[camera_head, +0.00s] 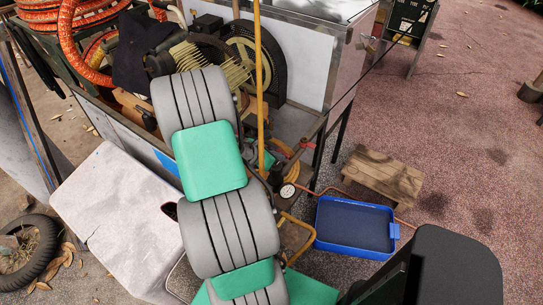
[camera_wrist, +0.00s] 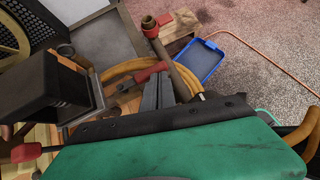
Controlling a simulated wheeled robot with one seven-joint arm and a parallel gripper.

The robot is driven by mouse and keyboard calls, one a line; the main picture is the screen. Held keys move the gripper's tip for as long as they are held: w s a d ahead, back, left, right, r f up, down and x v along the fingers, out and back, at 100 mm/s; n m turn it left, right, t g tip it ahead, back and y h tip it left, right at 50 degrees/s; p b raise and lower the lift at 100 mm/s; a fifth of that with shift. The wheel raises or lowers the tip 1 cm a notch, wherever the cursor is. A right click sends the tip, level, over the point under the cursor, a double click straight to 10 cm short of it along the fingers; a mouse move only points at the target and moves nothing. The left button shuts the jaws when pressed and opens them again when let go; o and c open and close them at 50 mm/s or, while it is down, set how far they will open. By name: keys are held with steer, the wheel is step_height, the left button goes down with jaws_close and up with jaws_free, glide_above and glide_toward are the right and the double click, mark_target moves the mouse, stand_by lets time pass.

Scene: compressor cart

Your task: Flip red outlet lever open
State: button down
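A red lever handle (camera_wrist: 151,73) lies slanted just beyond my fingertips in the wrist view, close to a yellow hose. My gripper (camera_wrist: 158,84) has its two grey fingers side by side with no clear gap; I see nothing held between them. Contact with the red handle cannot be told. A second red part (camera_wrist: 152,31) sits by a brass fitting at the end of a dark pipe. A third red grip (camera_wrist: 27,152) shows at the lower left. In the head view a red part (camera_head: 305,143) shows right of my arm, which hides my fingers.
A blue tray (camera_head: 353,227) and a wooden stool (camera_head: 383,177) stand right of the cart. A dark box (camera_wrist: 52,83) is close left of my fingers. A yellow pole (camera_head: 258,90), a gauge (camera_head: 287,191) and orange hoses (camera_head: 68,40) crowd the cart. Open ground lies right.

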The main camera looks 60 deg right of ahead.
steer(key=shift+w+a, duration=0.1)
steer(key=shift+w+a, duration=0.35)
steer(key=shift+w, duration=0.25)
steer(key=shift+a+p, duration=0.4)
steer(key=shift+p, duration=0.15)
steer(key=w+a+r+m+t+y, duration=0.25)
steer(key=w+a+r, duration=0.25)
steer(key=a, duration=0.4)
steer(key=w+a+r+m+t+y+p, duration=0.1)
steer(key=w+a+r+m, duration=0.3)
steer(key=a, duration=0.5)
steer(key=w+a+r+m+t+y, duration=0.1)
steer(key=w+a+r+m+t, duration=0.1)
steer(key=w+a+r, duration=0.5)
steer(key=s+a+r+m+t+y, duration=0.1)
steer(key=a+r+m+y, duration=0.1)
steer(key=a, duration=0.7)
steer(key=s+a+r+m+t+y, duration=0.1)
steer(key=a+r+m+y, duration=0.1)
steer(key=a, duration=0.7)
steer(key=shift+v, duration=0.9)
